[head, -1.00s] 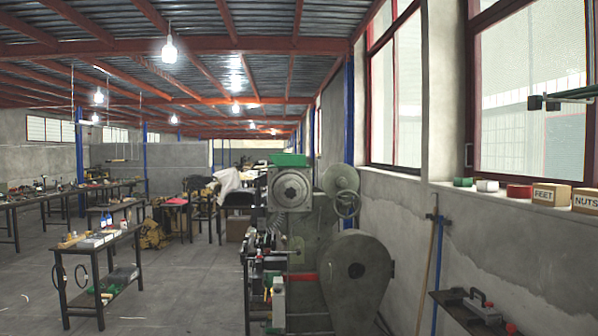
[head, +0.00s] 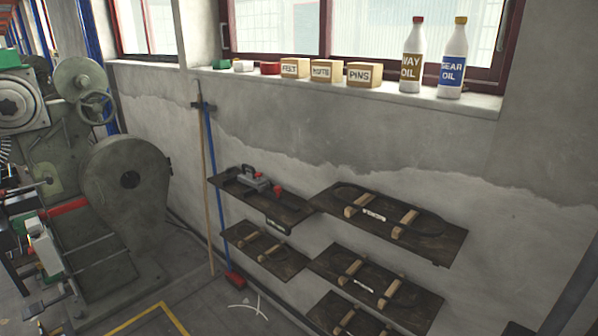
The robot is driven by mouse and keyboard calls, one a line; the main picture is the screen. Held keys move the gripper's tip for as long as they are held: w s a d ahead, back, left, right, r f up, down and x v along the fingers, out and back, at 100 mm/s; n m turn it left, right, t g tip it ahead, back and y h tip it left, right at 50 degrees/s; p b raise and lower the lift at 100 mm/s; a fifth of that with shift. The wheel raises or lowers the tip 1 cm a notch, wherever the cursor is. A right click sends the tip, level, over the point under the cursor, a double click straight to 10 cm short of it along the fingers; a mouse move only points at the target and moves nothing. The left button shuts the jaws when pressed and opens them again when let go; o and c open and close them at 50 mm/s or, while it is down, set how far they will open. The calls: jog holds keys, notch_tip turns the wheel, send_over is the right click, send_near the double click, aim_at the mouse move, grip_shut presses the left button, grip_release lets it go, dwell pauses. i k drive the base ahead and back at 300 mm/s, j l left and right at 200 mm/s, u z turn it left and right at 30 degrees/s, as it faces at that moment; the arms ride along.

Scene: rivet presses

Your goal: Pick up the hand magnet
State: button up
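A grey block with a dark handle on top and a red part at its right end, which looks like the hand magnet (head: 254,180), rests on the upper left dark wall shelf (head: 292,213). Nothing touches it from above and its top is in plain view. My gripper is not in view.
Other dark shelves with wooden pegs, such as the upper right one (head: 437,238), hang bare beside and below. A broom (head: 235,280) leans left of the shelves. A large green-grey machine (head: 127,190) stands at left. Boxes and oil bottles (head: 453,62) line the windowsill (head: 400,97).

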aim_at(248, 178)
jog(key=i+j+z, duration=0.1)
jog(key=i+j, duration=0.15)
jog(key=i+j+z, duration=0.15)
jog(key=j, duration=0.25)
jog(key=i+j+z, duration=0.1)
jog(key=i+j, duration=0.25)
jog(key=i+j+z, duration=0.1)
jog(key=j, duration=0.25)
jog(key=i+j+z, duration=0.15)
jog(key=i+j, duration=0.15)
jog(key=i+j+z, duration=0.1)
jog(key=j, duration=0.4)
jog(key=i+j, duration=0.15)
jog(key=j, duration=0.2)
jog(key=i+j, duration=0.2)
jog(key=j, duration=0.15)
jog(key=i+j, duration=0.15)
jog(key=j, duration=0.2)
jog(key=i+j, duration=0.2)
jog(key=j, duration=0.15)
jog(key=i+j, duration=0.15)
jog(key=j, duration=0.2)
